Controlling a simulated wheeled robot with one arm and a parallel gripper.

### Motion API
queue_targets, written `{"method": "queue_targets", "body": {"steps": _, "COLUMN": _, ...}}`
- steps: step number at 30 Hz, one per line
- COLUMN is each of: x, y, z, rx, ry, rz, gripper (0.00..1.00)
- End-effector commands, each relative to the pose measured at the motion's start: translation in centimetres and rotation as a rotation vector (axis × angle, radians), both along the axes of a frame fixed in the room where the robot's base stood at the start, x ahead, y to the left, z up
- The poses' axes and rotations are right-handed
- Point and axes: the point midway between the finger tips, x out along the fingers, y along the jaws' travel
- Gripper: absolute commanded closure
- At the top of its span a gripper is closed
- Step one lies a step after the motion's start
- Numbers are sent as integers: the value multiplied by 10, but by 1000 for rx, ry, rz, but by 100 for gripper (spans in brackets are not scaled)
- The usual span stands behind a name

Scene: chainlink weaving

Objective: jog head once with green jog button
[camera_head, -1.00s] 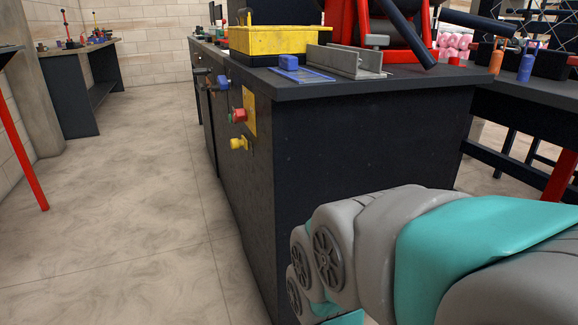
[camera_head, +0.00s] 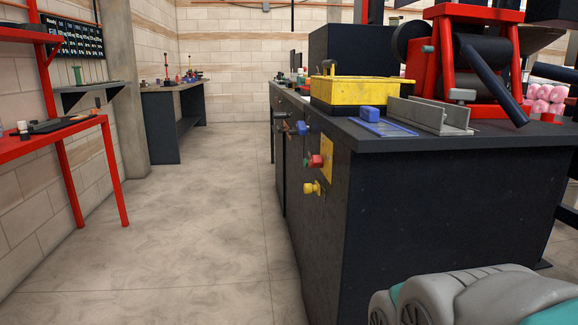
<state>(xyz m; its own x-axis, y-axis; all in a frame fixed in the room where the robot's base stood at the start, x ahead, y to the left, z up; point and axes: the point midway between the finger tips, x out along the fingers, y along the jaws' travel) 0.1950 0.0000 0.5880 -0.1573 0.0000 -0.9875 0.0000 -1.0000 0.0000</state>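A yellow control panel (camera_head: 327,158) is on the left side face of the dark machine cabinet. A red button (camera_head: 317,160) sticks out from it to the left. A small green piece (camera_head: 307,162) shows at the left of the red button; I cannot tell whether it is the green jog button. A yellow knob (camera_head: 313,188) sits lower on the same face. My gripper is not in view; only part of my grey and teal arm shows at the bottom right, in front of the cabinet.
The dark cabinet (camera_head: 430,215) fills the right side, with a yellow box (camera_head: 365,91), metal channel (camera_head: 430,114) and red machine on top. A blue handle (camera_head: 297,128) sticks out farther along. A red bench (camera_head: 62,134) stands left. The floor (camera_head: 200,220) between is clear.

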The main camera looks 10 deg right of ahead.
Motion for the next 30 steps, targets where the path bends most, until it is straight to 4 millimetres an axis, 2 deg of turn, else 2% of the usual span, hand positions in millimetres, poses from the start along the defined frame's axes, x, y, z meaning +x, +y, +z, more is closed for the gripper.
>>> {"method": "queue_targets", "body": {"steps": 11, "x": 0, "y": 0, "z": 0, "rx": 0, "ry": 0, "rz": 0, "gripper": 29}}
{"method": "queue_targets", "body": {"steps": 30, "x": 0, "y": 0, "z": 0, "rx": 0, "ry": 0, "rz": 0, "gripper": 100}}
